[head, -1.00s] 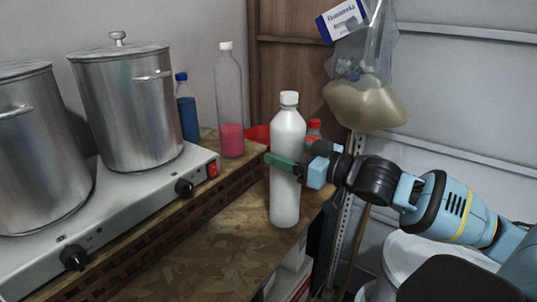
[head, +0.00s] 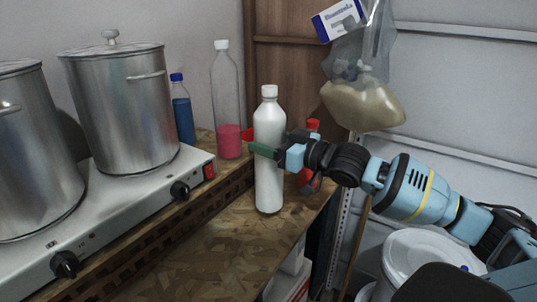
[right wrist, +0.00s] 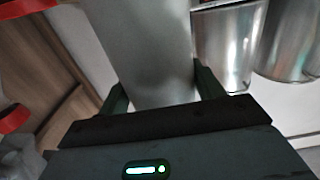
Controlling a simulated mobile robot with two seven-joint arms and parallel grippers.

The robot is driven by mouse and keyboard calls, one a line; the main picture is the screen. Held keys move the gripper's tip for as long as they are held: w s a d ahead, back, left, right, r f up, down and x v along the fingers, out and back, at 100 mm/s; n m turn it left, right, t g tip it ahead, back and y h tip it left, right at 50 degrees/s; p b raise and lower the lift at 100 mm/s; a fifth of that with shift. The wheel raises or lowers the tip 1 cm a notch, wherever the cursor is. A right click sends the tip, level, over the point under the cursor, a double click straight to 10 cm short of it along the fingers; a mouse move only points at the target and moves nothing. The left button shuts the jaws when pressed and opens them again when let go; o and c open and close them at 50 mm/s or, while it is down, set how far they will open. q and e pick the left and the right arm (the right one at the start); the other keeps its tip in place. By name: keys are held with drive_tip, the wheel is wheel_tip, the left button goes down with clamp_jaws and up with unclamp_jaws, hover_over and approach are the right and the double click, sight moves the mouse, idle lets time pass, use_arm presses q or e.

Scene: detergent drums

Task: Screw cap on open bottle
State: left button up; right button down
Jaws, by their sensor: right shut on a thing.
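A tall white bottle (head: 269,182) with a white cap (head: 269,91) on its top stands upright in the head view. My right gripper (head: 268,149) is shut around the upper part of its body, coming in from the right. In the right wrist view the pale bottle body (right wrist: 148,50) lies between the two green fingers (right wrist: 160,92). I cannot tell whether the bottle's base touches the wooden counter (head: 235,245). My left gripper is not in view.
A clear bottle with pink liquid (head: 229,141), a blue bottle (head: 183,115) and a red-capped bottle (head: 312,126) stand behind. Steel pots (head: 122,105) sit on a hot plate (head: 130,205) at left. A bag (head: 362,103) hangs above my right arm. The front counter is clear.

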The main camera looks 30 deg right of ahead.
drive_tip(key=shift+w+r, duration=0.1)
drive_tip(key=shift+r, duration=0.15)
drive_tip(key=shift+w+f, duration=0.15)
drive_tip(key=shift+f, duration=0.1)
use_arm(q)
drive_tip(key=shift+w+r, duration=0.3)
use_arm(e)
wheel_tip(320, 180, down, 3)
drive_tip(key=shift+f, duration=0.1)
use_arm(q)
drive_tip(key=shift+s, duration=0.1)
use_arm(e)
drive_tip(key=shift+c, duration=1.3)
unclamp_jaws()
drive_tip(key=shift+f, duration=0.25)
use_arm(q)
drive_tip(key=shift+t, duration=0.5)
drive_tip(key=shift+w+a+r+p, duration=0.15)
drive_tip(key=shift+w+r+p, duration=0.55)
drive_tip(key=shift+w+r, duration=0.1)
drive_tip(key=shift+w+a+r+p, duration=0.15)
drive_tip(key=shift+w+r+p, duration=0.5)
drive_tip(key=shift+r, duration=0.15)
use_arm(e)
drive_tip(key=v, duration=1.2)
